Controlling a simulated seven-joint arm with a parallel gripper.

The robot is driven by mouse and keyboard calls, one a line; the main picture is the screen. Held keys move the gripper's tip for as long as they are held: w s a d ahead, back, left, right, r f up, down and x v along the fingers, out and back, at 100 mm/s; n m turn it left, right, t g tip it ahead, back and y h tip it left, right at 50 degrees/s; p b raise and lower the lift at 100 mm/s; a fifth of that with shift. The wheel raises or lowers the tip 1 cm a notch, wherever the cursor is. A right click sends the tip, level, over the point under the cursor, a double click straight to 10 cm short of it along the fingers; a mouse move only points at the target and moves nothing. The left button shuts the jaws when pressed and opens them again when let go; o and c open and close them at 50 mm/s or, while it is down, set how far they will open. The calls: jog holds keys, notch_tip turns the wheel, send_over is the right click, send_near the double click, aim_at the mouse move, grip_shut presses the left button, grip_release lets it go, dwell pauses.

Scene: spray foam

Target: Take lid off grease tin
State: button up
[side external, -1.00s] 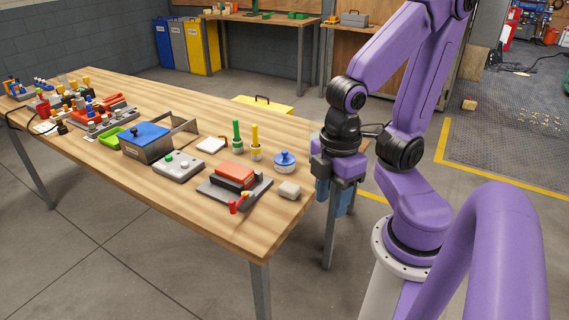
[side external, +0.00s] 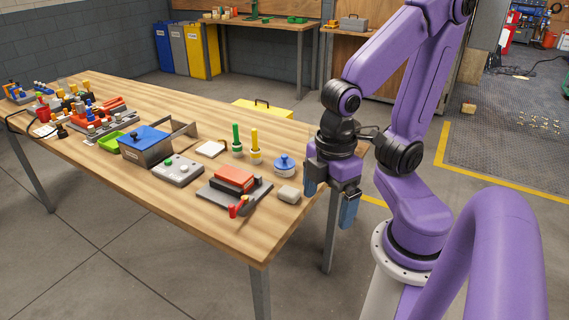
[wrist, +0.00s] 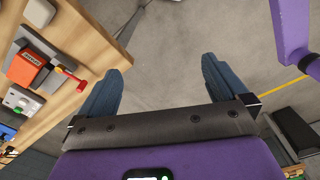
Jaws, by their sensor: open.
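A small round white tin with a blue knobbed lid (side external: 285,162) stands near the right edge of the wooden table in the side view; I take it for the grease tin. The lid sits on top of the tin's white body (side external: 284,173). My gripper (side external: 330,197) is just right of the tin in that picture, beside the table edge, fingers pointing down. Its two blue fingers are spread apart and empty. In the wrist view the open fingers (wrist: 165,60) hang over grey floor, and I cannot see the tin there.
A grey block (side external: 289,194) and a red-topped device with a red lever (side external: 234,179) stand near the tin. Green (side external: 237,140) and yellow (side external: 255,145) upright handles stand left of it. A grey button box (side external: 178,170) and a blue-lidded box (side external: 145,138) are farther left.

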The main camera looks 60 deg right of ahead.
jog(key=w+r+n, duration=0.1)
jog(key=w+r, duration=0.1)
jog(key=w, duration=0.8)
jog(key=n, duration=0.6)
send_over(285, 155)
jog(key=f, duration=0.1)
notch_tip(285, 155, down, 17)
jog(key=c, duration=1)
